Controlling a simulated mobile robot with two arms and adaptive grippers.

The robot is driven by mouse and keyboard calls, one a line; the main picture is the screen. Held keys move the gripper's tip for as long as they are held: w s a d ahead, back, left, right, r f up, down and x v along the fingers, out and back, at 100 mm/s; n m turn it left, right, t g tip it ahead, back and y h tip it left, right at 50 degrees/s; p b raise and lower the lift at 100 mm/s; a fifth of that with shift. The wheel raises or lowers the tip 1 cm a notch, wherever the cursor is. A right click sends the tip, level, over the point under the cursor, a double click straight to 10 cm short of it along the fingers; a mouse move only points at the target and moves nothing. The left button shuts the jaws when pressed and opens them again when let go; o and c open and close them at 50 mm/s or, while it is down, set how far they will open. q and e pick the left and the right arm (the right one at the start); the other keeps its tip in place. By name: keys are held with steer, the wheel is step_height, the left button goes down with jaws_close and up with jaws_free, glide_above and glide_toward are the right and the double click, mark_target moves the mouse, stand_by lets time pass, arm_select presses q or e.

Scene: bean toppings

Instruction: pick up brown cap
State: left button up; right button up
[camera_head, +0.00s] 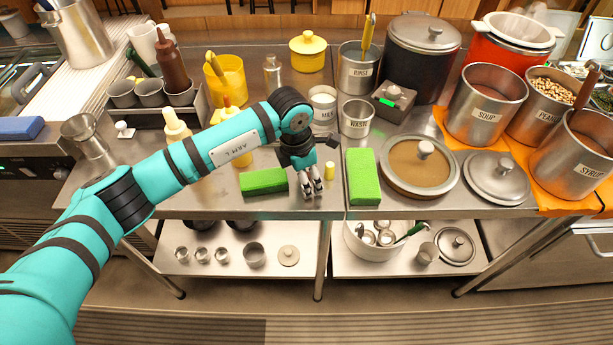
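A round brown-topped lid with a pale knob (420,172) lies on the steel counter, right of the green block. It is the largest brown, lid-like thing in view; I cannot tell whether it is the brown cap. A small tan disc with a knob (289,255) lies on the lower shelf. A small dark piece (331,141) lies beside my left wrist, too small to make out. My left gripper (312,193) points down near the counter's front edge, between two green blocks. Its fingers look slightly apart, with nothing seen between them. My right gripper is not in view.
Green blocks (264,181) (364,177) flank the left gripper, and a small yellow cylinder (328,171) stands close by. The waste cup (356,118) and milk container (322,104) stand behind. Soup (484,108) and syrup (570,158) pots crowd the right.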

arm_select(q)
steer(key=shift+c, duration=0.4)
steer(key=c, duration=0.7)
